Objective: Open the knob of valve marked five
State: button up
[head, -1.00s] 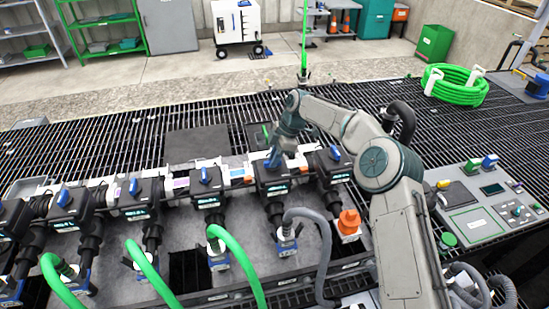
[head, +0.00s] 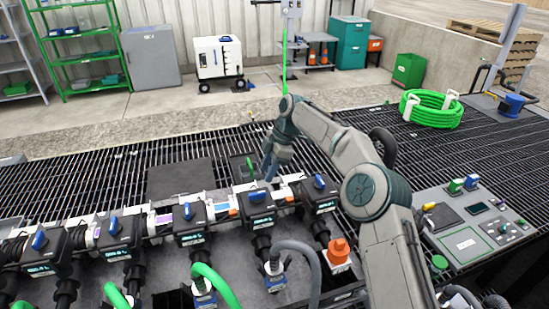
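A row of black valve boxes with blue knobs runs along the manifold. The knobs show at the far left (head: 39,240), then (head: 114,226), the middle (head: 187,211), below my gripper (head: 257,196) and at the right end (head: 319,181). The box displays are lit, but their markings are too small to read, so I cannot tell which valve is five. The knob below my gripper appears turned more crosswise than the others. My gripper (head: 268,174) points down just above and behind that knob, seemingly apart from it. Its finger opening cannot be made out.
Green hoses (head: 215,283) and a grey hose (head: 308,258) rise in front of the valves. An orange plug (head: 339,249) sits at the right end. A control panel (head: 478,228) is at the right. Open grating (head: 110,170) lies behind the manifold.

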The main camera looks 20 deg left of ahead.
jog(key=v, duration=0.5)
jog(key=shift+w+d+r+p, duration=0.15)
jog(key=shift+r+p, duration=0.15)
jog(key=shift+p, duration=0.1)
jog(key=s+d+r+m+t+h, duration=0.1)
jog(key=s+d+r+m+t, duration=0.15)
jog(key=d+r+m, duration=0.4)
jog(key=s+d+r+m+t+h, duration=0.1)
jog(key=s+d+r+m, duration=0.25)
jog(key=d, duration=0.55)
jog(key=s+d+r+m+t+h, duration=0.1)
jog(key=s+d+r+m, duration=0.15)
jog(key=s+d, duration=0.45)
jog(key=s+d+f+m+t, duration=0.1)
jog(key=s+d+f+m, duration=0.3)
jog(key=s+d+m, duration=0.3)
jog(key=s+d+f+m, duration=0.4)
jog(key=s+d+m, duration=0.2)
jog(key=s+d, duration=0.5)
jog(key=d, duration=0.2)
jog(key=shift+d+m+t, duration=0.3)
jog(key=shift+m+t, duration=0.05)
jog(key=shift+s, duration=0.1)
